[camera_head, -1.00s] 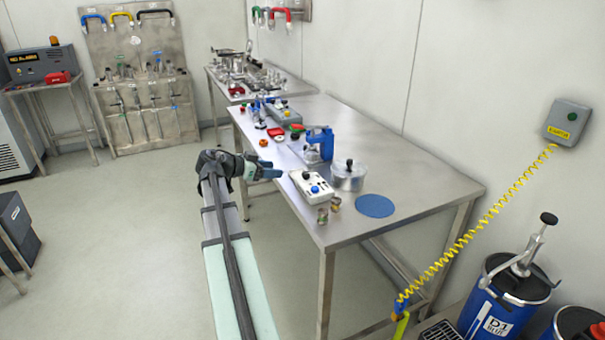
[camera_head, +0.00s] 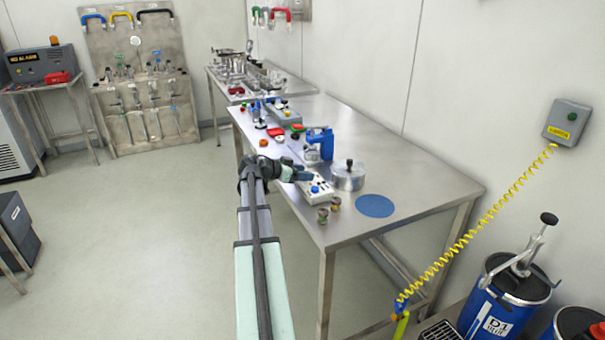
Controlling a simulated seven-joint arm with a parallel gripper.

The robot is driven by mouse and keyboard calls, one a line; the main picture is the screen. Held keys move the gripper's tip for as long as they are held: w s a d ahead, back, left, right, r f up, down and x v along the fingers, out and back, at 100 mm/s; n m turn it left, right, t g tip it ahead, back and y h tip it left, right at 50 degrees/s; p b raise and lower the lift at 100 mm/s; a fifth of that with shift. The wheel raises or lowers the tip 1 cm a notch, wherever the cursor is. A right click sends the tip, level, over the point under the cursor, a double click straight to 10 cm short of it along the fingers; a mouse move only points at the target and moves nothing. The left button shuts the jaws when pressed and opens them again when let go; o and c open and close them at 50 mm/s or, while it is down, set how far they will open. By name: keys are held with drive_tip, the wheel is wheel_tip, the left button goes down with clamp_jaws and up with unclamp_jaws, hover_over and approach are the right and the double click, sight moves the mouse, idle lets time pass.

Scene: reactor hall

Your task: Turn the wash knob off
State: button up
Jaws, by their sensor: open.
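A white control box (camera_head: 318,194) with a blue knob (camera_head: 315,189) and smaller dark controls sits near the left edge of the steel table (camera_head: 420,190). Which of its controls is the wash knob I cannot tell, as no label is readable. My gripper (camera_head: 304,174) is open and reaches over the table edge to the far end of the box. It hides that part of the box. Whether the fingers touch a control is too small to tell.
A lidded metal pot (camera_head: 348,176) stands right of the box, with a blue clamp-like device (camera_head: 319,143) behind it. Two small jars (camera_head: 329,211) stand in front. A blue round mat (camera_head: 375,206) lies to the right. Another grey control box (camera_head: 283,112) is farther back.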

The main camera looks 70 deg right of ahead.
drive_tip(key=shift+s+d, duration=0.1)
clamp_jaws()
idle(0.6)
